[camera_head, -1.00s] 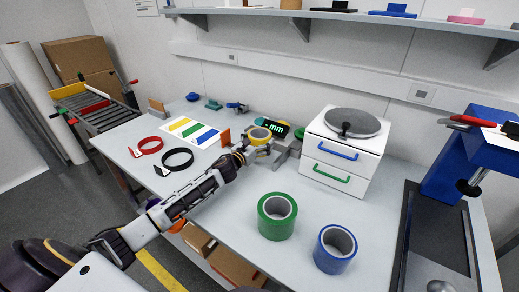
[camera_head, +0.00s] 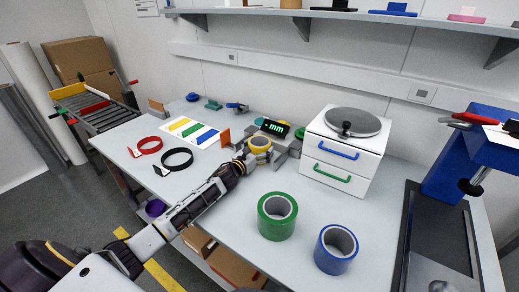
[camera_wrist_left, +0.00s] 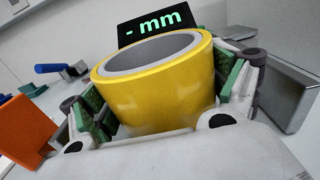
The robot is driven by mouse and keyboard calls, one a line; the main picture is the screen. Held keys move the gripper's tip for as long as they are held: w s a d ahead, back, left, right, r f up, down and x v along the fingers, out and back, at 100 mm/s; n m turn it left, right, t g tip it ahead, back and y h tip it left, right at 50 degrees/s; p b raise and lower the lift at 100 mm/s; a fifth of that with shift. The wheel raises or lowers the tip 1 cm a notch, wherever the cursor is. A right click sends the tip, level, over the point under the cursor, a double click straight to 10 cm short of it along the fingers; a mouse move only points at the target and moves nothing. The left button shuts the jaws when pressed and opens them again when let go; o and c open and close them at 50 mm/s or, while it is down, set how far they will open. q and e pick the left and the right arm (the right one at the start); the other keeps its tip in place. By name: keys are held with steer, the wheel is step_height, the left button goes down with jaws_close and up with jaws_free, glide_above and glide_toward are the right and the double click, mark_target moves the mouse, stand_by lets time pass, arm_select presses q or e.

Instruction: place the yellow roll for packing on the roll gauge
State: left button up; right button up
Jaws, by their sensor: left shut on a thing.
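My left gripper (camera_head: 253,155) is shut on the yellow roll (camera_head: 260,144), at the middle back of the table. In the left wrist view the yellow roll (camera_wrist_left: 160,90) sits between the green-padded fingers, slightly tilted in the picture, its grey core opening facing up. The roll gauge, with a black display (camera_head: 274,128) reading "- mm" in green, stands just behind the roll; the display also shows in the left wrist view (camera_wrist_left: 152,32). A grey metal block (camera_wrist_left: 287,92) of it is right of the gripper. Whether the roll touches the gauge is hidden. My right gripper is not in view.
A green roll (camera_head: 264,217) and a blue roll (camera_head: 323,249) stand on the table in front. A white drawer unit (camera_head: 331,168) is right of the gauge. An orange block (camera_head: 224,137), a colour-striped sheet (camera_head: 184,125), a black ring (camera_head: 187,151) and a red ring (camera_head: 139,150) lie left.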

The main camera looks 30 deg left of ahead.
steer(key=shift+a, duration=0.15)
arm_select(q)
steer(key=o, duration=1)
steer(key=shift+o, duration=0.3)
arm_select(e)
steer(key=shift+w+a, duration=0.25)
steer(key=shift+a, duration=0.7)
